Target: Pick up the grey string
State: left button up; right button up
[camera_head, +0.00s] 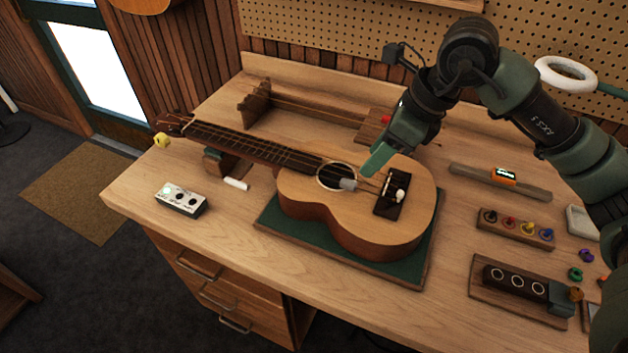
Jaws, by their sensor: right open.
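A ukulele (414,215) lies face up on a green mat (268,216), its neck on a small rest (228,163) and pointing to the back left. Several thin strings run along its neck and over the sound hole to the bridge (388,207); I cannot tell which one is grey. A small grey piece (348,184) sits at the sound hole's edge. Longer strings (318,106) stretch behind the ukulele from a notched wooden rack (256,104). My right gripper (374,166) is open over the upper body, near the sound hole. My left gripper is not in view.
A white pedal box (181,199) and a white stick (236,184) lie at the left. At the right are a tuner bar (501,180), a peg strip (515,229) and a dark holed block (515,283). The front middle of the bench (220,225) is clear.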

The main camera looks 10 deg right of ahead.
aim_at(351, 182)
jog(key=shift+p+x, duration=0.55)
jog(key=shift+x, duration=0.6)
jog(key=p+x, duration=0.1)
jog(key=x, duration=0.1)
jog(key=p+x, duration=0.1)
jog(key=x, duration=0.1)
jog(key=shift+s+a+f, duration=0.1)
jog(key=shift+a+f, duration=0.05)
jog(key=shift+a, duration=0.35)
jog(key=shift+f, duration=0.35)
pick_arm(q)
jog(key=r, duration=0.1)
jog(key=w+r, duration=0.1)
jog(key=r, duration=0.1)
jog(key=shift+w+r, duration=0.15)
pick_arm(e)
jog(key=shift+c, duration=0.3)
grip_shut()
